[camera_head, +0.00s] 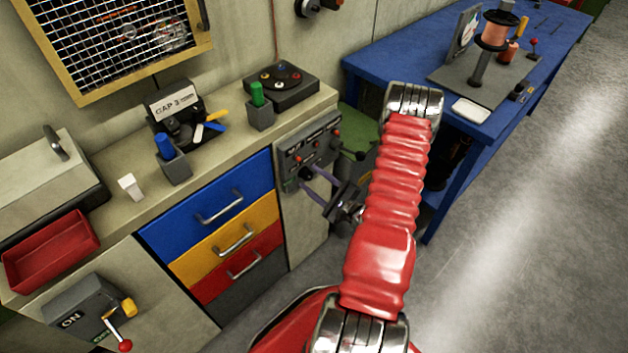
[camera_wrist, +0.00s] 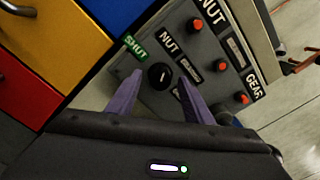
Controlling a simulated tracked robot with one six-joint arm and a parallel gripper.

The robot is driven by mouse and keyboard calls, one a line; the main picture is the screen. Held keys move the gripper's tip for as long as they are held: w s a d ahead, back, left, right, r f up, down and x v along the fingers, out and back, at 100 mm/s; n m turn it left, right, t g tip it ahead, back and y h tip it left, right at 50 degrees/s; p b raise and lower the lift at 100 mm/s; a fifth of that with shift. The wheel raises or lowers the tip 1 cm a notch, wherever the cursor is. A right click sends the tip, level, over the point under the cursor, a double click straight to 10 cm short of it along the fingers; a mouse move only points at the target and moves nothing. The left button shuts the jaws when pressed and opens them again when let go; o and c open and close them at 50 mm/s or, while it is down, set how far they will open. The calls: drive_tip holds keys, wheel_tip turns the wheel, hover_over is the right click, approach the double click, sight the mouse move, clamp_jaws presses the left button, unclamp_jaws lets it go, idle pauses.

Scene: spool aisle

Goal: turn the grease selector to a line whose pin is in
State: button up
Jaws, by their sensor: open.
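The grease selector panel (camera_head: 293,154) is a grey plate on the cabinet's end face, beside the drawers. Its black round knob (camera_wrist: 160,76) carries a short white mark; I cannot tell which end points. Around it are a green SHUT label (camera_wrist: 134,46) and black labels, including NUT (camera_wrist: 167,42) and GEAR (camera_wrist: 253,84). Three red-headed pins (camera_wrist: 219,66) show on the panel; how deep each sits is unclear. My gripper (camera_head: 304,175) is open, its purple fingers on either side of the knob. Contact cannot be told. Lower labels are partly hidden by the right finger.
Blue, yellow and red drawers (camera_head: 235,240) lie left of the panel. The countertop above holds a black box with buttons (camera_head: 283,88) and a green-capped holder (camera_head: 260,110). A blue table (camera_head: 390,60) stands to the right. Grey floor (camera_head: 520,230) is clear at right.

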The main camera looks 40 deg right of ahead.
drive_tip(key=c, duration=1.1)
drive_tip(key=shift+o, duration=0.2)
drive_tip(key=shift+m, duration=0.4)
drive_tip(key=m, duration=1.1)
drive_tip(key=shift+f, duration=0.1)
drive_tip(key=o, duration=1.1)
drive_tip(key=shift+c, duration=0.2)
